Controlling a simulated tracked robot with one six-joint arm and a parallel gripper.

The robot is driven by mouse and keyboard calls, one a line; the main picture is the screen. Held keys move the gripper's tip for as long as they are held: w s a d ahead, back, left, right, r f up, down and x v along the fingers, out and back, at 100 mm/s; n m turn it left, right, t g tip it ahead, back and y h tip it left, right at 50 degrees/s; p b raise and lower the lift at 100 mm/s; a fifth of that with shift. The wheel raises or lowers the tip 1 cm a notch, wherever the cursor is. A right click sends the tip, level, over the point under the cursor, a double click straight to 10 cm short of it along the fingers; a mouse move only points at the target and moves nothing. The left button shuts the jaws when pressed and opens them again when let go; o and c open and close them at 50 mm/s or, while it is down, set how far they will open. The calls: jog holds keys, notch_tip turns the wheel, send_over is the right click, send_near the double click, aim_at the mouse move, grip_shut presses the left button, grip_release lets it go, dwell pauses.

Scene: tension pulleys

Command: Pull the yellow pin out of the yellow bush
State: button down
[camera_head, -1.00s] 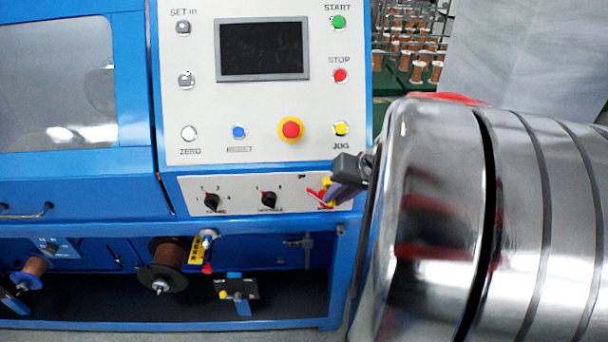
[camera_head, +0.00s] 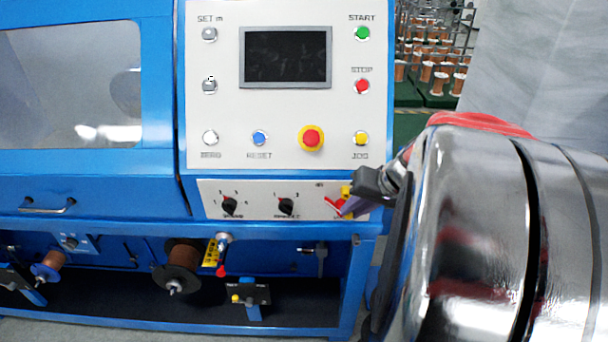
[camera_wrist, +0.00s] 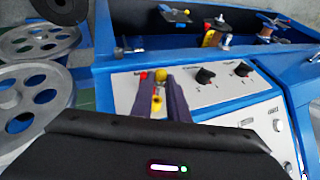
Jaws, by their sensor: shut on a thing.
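A small yellow piece, which may be the yellow bush (camera_head: 236,299), is on a black plate on a blue post, low in the machine. The plate, well apart from the gripper, also shows in the wrist view (camera_wrist: 173,14).
The blue machine's control panel (camera_head: 225,125) is behind and above the gripper. Black knobs (camera_head: 285,206) and a red-and-yellow switch are on the strip. A copper spool (camera_head: 182,257) and a yellow plate (camera_head: 211,252) with a red-ended part are in the lower bay.

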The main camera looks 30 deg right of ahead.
jog(key=shift+s+a, duration=0.1)
jog(key=shift+s, duration=0.05)
jog(key=shift+s+a, duration=0.55)
jog(key=shift+s, duration=0.2)
jog(key=shift+s+a, duration=0.5)
jog(key=shift+s, duration=0.25)
jog(key=shift+s, duration=0.1)
